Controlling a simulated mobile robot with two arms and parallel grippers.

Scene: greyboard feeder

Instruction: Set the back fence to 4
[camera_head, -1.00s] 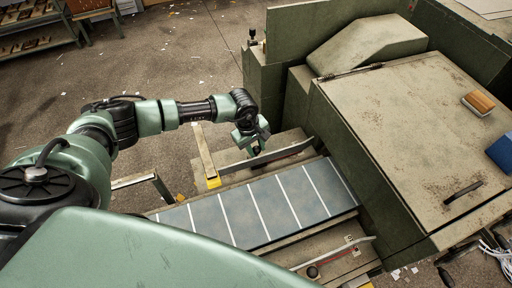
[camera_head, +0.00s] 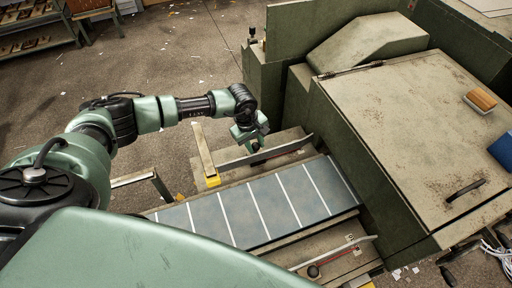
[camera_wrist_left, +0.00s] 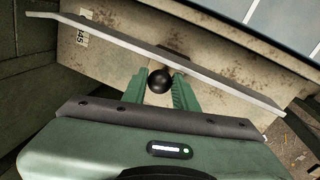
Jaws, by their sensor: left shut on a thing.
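The back fence (camera_head: 270,154) is a thin grey metal rail on the far side of the blue feed belt (camera_head: 262,208). In the left wrist view the back fence (camera_wrist_left: 205,71) runs slantwise across the picture. A round black knob (camera_wrist_left: 160,80) sits beside it, between the fingers. My left gripper (camera_head: 256,146) is shut on this knob; it also shows in the left wrist view (camera_wrist_left: 160,88). A small white scale label (camera_wrist_left: 82,37) with digits shows at upper left there. The fence's exact setting cannot be read. My right gripper is not in view.
The front fence (camera_head: 345,249) with its own black knob (camera_head: 313,271) lies on the near side of the belt. The large green-grey machine housing (camera_head: 400,130) blocks the right. A beige bar with a yellow end (camera_head: 206,155) stands left of the gripper.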

